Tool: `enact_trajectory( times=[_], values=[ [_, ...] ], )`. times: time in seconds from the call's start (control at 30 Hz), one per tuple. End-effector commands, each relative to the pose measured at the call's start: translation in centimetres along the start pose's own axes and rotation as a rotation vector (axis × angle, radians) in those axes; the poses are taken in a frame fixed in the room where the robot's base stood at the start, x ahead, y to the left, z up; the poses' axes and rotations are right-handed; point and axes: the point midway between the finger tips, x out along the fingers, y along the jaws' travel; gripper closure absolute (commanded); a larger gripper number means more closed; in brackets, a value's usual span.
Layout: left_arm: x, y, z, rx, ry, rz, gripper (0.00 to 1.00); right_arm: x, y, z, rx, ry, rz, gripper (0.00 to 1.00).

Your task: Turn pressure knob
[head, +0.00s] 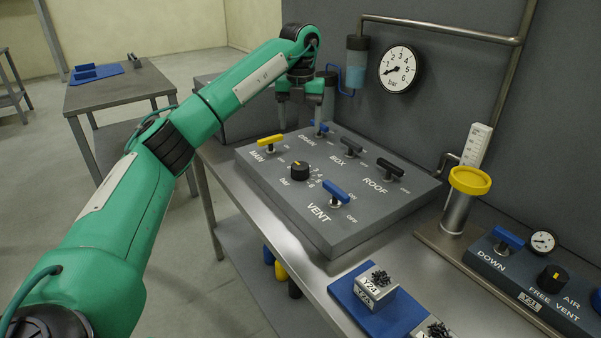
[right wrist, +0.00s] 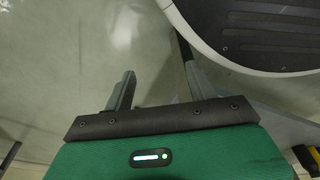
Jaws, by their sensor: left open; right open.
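The pressure knob (head: 300,172) is a black round knob with a yellow mark, labelled "bar", on the grey sloped panel (head: 345,226). The numbers beside it run up to 6. My left gripper (head: 300,116) is open and empty, fingers pointing down, above the far left edge of the panel, behind the knob and apart from it. The round bar gauge (head: 399,69) on the wall has its needle pointing lower left, near the low end. My right gripper (right wrist: 160,92) shows only in the right wrist view; it is open and empty above the floor.
Close around the knob are the yellow MAIN handle (head: 271,141), blue VENT handle (head: 336,190), and black BOX (head: 351,147) and ROOF (head: 390,167) handles. A smaller panel (head: 520,283) with another black knob (head: 553,277) stands right. A yellow-topped cylinder (head: 462,200) stands between.

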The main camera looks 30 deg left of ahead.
Motion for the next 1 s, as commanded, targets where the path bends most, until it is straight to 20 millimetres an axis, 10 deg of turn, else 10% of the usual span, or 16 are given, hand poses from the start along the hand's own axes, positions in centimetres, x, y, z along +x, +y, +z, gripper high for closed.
enact_trajectory(
  times=[0.7, 1.0],
  values=[
    [11.9, 0.0, -0.1, 0.001, 0.002, 0.001, 0.32, 0.0, 0.1, 0.2, -0.001, -0.001, 0.001, 0.43],
    [13.6, 0.0, 0.0, 0.0, -0.001, 0.0, 0.32, 0.2, 0.1, 0.5, -0.002, 0.0, 0.002, 0.43]
  ],
)
